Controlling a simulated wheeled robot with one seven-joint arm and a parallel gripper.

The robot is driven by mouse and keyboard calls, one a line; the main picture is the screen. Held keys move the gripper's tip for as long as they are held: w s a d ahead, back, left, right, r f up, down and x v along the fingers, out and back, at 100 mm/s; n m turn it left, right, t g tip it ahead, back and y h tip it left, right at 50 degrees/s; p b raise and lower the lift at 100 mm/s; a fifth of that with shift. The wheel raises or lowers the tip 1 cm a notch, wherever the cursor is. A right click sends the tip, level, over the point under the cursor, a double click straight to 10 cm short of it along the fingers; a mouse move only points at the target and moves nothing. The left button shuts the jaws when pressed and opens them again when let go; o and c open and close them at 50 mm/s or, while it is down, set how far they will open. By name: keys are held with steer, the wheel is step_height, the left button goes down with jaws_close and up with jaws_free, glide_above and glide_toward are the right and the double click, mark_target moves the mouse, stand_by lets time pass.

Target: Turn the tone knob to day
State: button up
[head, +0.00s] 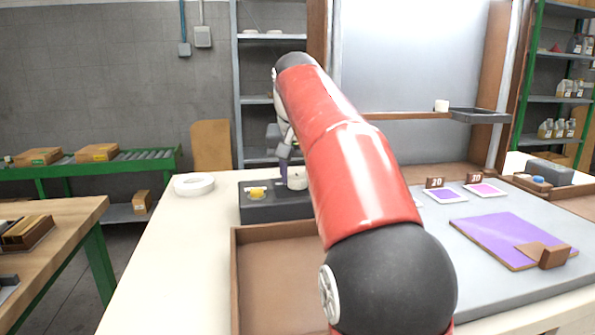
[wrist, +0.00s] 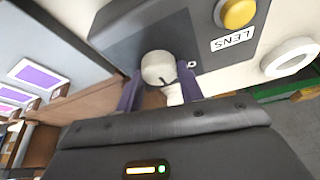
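A dark grey control box (head: 258,211) stands on the pale table, left of my red arm. A white round knob (wrist: 159,68) with a dark pointer mark sits on it; it also shows in the head view (head: 297,178). My gripper (wrist: 160,70) has its two purple fingers spread, one on each side of the knob. Slim gaps seem to show at the fingertips; contact cannot be made out. In the head view the gripper (head: 285,160) is small and partly hidden by my arm. Any "day" marking is not readable.
A yellow button (wrist: 236,13) labelled LENS is on the same box, near the knob. A white ring (head: 194,184) lies left of the box. A brown tray (head: 236,270) is in front. Purple cards and a purple panel (head: 500,236) lie at right.

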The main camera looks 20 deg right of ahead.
steer(key=o, duration=0.5)
steer(key=shift+c, duration=0.2)
steer(key=v, duration=0.8)
